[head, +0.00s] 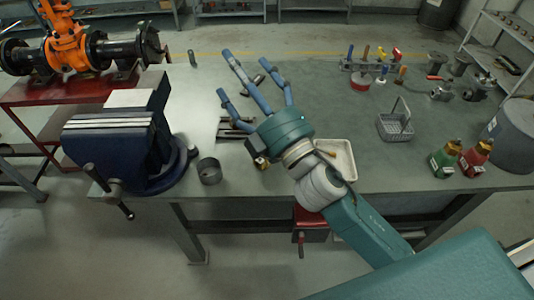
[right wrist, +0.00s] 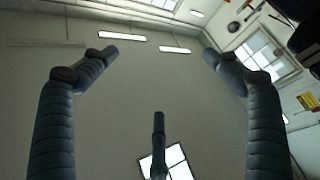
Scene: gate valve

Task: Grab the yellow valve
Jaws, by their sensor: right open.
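An orange gate valve (head: 66,42) with black flanged pipe on both sides rests on a red stand at the upper left; it is the only gate valve I see, and it looks more orange than yellow. My right gripper (head: 245,72) is over the workbench, to the right of the valve and well apart from it. Its three fingers are spread and nothing is between them. In the right wrist view the open fingers (right wrist: 158,78) point toward the wall and ceiling, and no valve shows there. My left gripper is not in view.
The red stand (head: 22,98) is beyond the bench's left end. A blue vise (head: 120,145) stands between my right gripper and the stand's near side. A metal cup (head: 209,171), white tray (head: 345,165), wire basket (head: 395,128) and bottles (head: 445,160) stand on the workbench (head: 330,110).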

